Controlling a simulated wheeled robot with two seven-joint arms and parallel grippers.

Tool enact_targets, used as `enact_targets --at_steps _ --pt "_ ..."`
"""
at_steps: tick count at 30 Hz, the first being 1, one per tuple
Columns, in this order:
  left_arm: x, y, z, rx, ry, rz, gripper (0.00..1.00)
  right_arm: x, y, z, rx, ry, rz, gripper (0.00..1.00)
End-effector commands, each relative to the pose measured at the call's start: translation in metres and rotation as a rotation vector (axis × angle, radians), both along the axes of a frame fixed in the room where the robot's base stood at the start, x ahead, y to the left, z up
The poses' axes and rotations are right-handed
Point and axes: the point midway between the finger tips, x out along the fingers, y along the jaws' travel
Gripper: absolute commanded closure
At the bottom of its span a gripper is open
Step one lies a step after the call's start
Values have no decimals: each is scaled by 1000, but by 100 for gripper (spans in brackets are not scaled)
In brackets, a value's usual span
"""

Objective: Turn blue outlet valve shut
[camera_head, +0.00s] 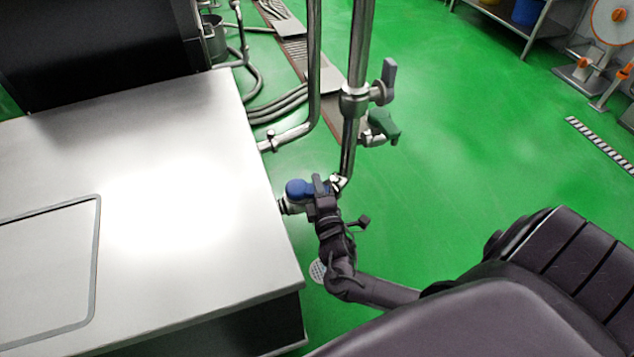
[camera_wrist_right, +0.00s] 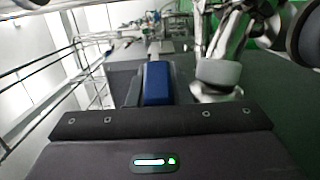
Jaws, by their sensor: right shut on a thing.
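The blue outlet valve handle (camera_head: 299,188) is on a pipe fitting at the right side of the steel-topped unit (camera_head: 250,235). My right gripper (camera_head: 322,190) is at the handle and shut on it, hiding part of the valve. In the right wrist view the blue handle (camera_wrist_right: 157,83) lies between the fingers of my right gripper (camera_wrist_right: 150,88). The exact angle of the handle to its pipe cannot be told. My left gripper is not in view.
A vertical steel pipe (camera_head: 357,60) stands just behind the gripper, with a grey-handled valve (camera_head: 387,82) and a green-handled valve (camera_head: 384,124). A bent pipe (camera_head: 314,70) and hoses (camera_head: 285,105) lie behind the unit. Green floor (camera_head: 480,130) is open to the right.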

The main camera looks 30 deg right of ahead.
Motion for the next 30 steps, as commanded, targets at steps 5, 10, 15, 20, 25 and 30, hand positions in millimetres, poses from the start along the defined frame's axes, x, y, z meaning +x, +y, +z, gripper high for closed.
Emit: enact_targets --at_steps 5,10,15,20,25,30 --pt "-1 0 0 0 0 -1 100 -1 0 -1 -1 4 -11 100" --pt "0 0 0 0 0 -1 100 -1 0 -2 -1 3 -11 100" --pt "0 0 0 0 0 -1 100 -1 0 -1 -1 3 -10 71" --pt "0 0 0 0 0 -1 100 -1 0 -1 -1 1 -10 60" --pt "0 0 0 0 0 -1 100 -1 0 0 -1 0 -9 60" --pt "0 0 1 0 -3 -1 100 -12 5 -1 1 2 -8 60"
